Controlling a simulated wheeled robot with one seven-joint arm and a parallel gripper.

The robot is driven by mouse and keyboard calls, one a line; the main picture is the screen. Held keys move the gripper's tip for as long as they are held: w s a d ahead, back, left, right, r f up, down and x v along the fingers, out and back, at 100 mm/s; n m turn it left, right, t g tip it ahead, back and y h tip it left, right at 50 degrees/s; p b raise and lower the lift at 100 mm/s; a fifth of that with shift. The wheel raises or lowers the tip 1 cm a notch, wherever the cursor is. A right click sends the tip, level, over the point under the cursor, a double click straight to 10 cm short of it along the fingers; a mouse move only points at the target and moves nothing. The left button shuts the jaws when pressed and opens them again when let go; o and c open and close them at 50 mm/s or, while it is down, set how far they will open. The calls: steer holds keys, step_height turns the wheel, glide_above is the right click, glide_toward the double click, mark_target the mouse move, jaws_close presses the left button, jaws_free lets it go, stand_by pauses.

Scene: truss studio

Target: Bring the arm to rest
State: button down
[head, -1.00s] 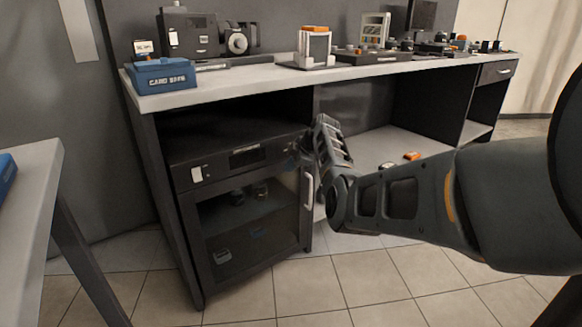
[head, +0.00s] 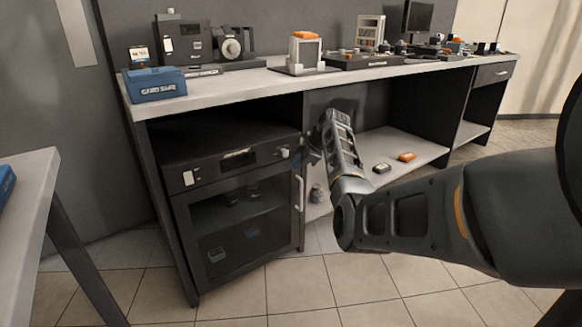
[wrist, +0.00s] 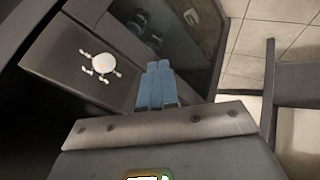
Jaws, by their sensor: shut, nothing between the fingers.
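My gripper (wrist: 158,82) shows in the wrist view with its two blue fingers side by side, shut and empty. In the head view my arm reaches in from the right, and its forearm bends up toward the right end of the dark cabinet. The gripper itself is mostly hidden there behind my wrist. The dark cabinet (head: 228,176) has a glass door (head: 245,222) that looks closed, with a pale vertical handle (head: 299,193). In the wrist view the cabinet's front panel with a white knob (wrist: 104,65) lies to the left of the fingers, apart from them.
The long counter (head: 235,86) above bears a blue box (head: 156,84), a dark machine (head: 188,42) and a white-and-orange device (head: 305,52). Small items, one orange (head: 407,157), lie on the lower shelf (head: 425,148). A grey table (head: 25,195) stands at left. The tiled floor in front is clear.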

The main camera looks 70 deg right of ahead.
steer(key=shift+d+p+v, duration=0.15)
steer(key=shift+v, duration=0.7)
steer(key=shift+d+p+v, duration=0.15)
steer(key=shift+v, duration=0.75)
steer(key=shift+f, duration=0.1)
